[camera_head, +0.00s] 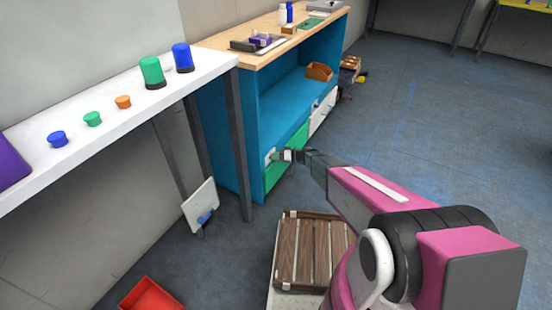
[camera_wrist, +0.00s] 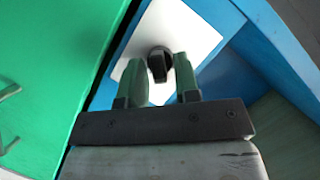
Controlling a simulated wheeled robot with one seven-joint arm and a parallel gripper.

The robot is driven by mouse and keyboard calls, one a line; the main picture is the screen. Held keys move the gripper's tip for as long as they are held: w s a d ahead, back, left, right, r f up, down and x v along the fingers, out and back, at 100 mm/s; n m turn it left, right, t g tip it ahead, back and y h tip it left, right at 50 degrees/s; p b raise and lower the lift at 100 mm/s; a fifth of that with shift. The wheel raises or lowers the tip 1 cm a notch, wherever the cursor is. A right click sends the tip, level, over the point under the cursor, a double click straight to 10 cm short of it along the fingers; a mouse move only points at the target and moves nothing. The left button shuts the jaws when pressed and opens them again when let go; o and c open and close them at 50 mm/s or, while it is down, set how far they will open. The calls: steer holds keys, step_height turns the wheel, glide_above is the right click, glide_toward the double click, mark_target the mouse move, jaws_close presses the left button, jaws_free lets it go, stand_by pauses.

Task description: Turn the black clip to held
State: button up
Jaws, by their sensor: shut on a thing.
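The black clip (camera_wrist: 160,58) is a small dark knob on a white plate (camera_wrist: 190,32), which is fixed to the blue cabinet (camera_wrist: 238,62) beside a green drawer front (camera_wrist: 55,50). My gripper (camera_wrist: 160,72) has its two greenish fingers on either side of the clip's narrow handle, closed on it. The handle points roughly down in the wrist view. In the head view my gripper (camera_head: 282,156) reaches the lower front of the cabinet (camera_head: 220,120), at the left end of the green drawer (camera_head: 290,150). The clip is too small to make out there.
A wooden slatted crate (camera_head: 300,250) stands on the floor below my arm. A table leg (camera_head: 237,145) and a leaning white board (camera_head: 200,205) are left of the gripper. A red bin (camera_head: 150,297) lies at the front. The floor to the right is open.

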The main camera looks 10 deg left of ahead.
steer(key=m, duration=0.1)
steer(key=m+y, duration=0.1)
steer(key=m+g, duration=0.1)
steer(key=shift+w+d+f+m+y, duration=0.1)
steer(key=shift+w+f+m+y, duration=0.1)
steer(key=shift+f+m+y, duration=0.1)
steer(key=m+y, duration=0.1)
steer(key=m, duration=0.2)
steer(key=shift+g+y, duration=0.3)
steer(key=shift+f+m, duration=0.1)
steer(key=shift+m, duration=0.3)
steer(key=o, duration=0.6)
steer(key=d, duration=1)
steer(key=shift+d, duration=0.4)
